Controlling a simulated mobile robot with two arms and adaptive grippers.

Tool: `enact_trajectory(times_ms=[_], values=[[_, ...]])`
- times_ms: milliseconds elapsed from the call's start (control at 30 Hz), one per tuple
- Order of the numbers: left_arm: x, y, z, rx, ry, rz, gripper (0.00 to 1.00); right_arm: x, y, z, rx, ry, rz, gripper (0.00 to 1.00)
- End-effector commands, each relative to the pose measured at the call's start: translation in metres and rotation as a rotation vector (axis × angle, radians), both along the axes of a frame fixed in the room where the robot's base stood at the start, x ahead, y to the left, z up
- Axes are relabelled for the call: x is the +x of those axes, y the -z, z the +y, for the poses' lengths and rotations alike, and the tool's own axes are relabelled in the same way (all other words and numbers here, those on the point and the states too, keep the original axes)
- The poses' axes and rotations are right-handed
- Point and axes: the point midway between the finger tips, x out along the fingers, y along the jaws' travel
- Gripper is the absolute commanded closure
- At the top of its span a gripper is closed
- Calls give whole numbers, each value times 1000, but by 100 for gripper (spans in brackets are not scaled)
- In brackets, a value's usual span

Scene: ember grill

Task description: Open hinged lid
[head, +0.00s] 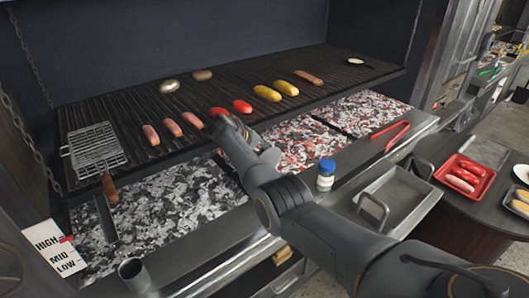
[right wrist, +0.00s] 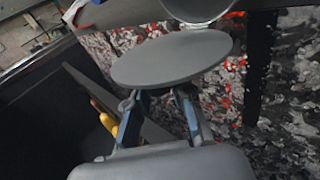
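No lid can be told for certain. A wire grill basket (head: 95,150) with a wooden handle lies on the left of the grate; I cannot tell whether it is hinged. My right gripper (head: 226,122) is over the grate's front edge, close to the red sausages and well right of the basket. In the right wrist view its two fingers (right wrist: 162,98) stand apart, their tips hidden by a flat grey oval disc (right wrist: 172,57). I cannot tell what the disc is or whether it is touched. My left gripper is not in view.
A blue-capped shaker (head: 325,182), red tongs (head: 390,136) and a steel pan (head: 398,192) are at the front right. A red tray (head: 441,176) stands on the side table. A chain hangs at the left.

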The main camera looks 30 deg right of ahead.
Motion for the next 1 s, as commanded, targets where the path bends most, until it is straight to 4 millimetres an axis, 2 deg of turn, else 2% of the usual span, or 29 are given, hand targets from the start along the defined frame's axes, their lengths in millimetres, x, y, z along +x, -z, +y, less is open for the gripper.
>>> enact_trajectory(times_ms=[33,100,133,567,700,1000], values=[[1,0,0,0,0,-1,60,0,0,0,0,0,1,74],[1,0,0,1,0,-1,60,0,0,0,0,0,1,60],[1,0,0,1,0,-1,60,0,0,0,0,0,1,57],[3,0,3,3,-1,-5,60,0,-6,6,-1,-1,-2,57],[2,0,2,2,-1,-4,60,-3,-18,19,0,-1,-3,57],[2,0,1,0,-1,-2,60,-10,-64,65,1,-2,-2,57]])
